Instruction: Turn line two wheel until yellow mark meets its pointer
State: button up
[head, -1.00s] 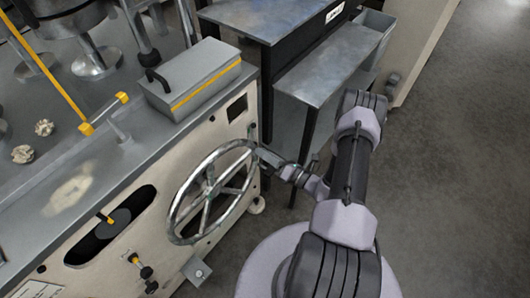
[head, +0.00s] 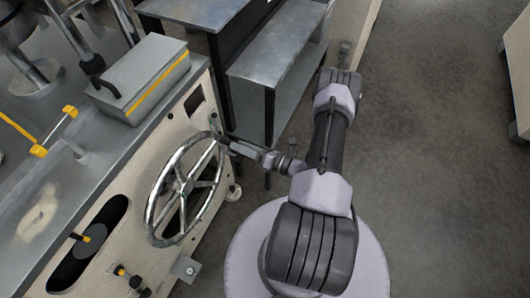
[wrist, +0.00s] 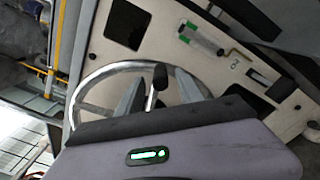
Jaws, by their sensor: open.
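The line two wheel (head: 186,187) is a spoked metal handwheel on the cream machine front in the head view. Its rim (wrist: 92,84) also shows in the wrist view. My gripper (head: 222,143) is at the wheel's upper right rim. In the wrist view my gripper (wrist: 160,94) has its two fingers apart, with a dark-knobbed handle (wrist: 160,76) between them. I cannot tell whether the fingers touch it. A "2" label (wrist: 235,65) and a small bent brass piece (wrist: 240,54) are on the panel. I cannot make out the yellow mark or identify the pointer.
A grey box with a yellow stripe (head: 140,80) sits on the machine top. A metal side table (head: 275,70) stands behind my arm. The floor at right is open.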

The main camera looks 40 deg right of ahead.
jog(key=p+v, duration=0.2)
jog(key=v, duration=1)
jog(key=shift+s, duration=0.4)
jog(key=shift+d, duration=0.1)
jog(key=w+a+r+n+g+y, duration=0.25)
jog(key=a+r+n+g, duration=0.4)
jog(key=r+n, duration=0.45)
jog(key=w+a+r+n+g+y, duration=0.25)
jog(key=a+r+n+g, duration=0.45)
jog(key=r+n, duration=0.4)
jog(key=s+a+r+n+t+h, duration=0.1)
jog(key=s+a+r+n+h, duration=0.2)
jog(key=r+n, duration=0.5)
jog(key=s+a+r+n+t+h, duration=0.1)
jog(key=s+a+r+n+h, duration=0.3)
jog(key=a+r+n+h, duration=0.2)
notch_tip(320, 180, up, 3)
jog(key=shift+s+a+f+n, duration=0.1)
jog(key=shift+s+a+n, duration=0.1)
jog(key=shift+a+n, duration=0.85)
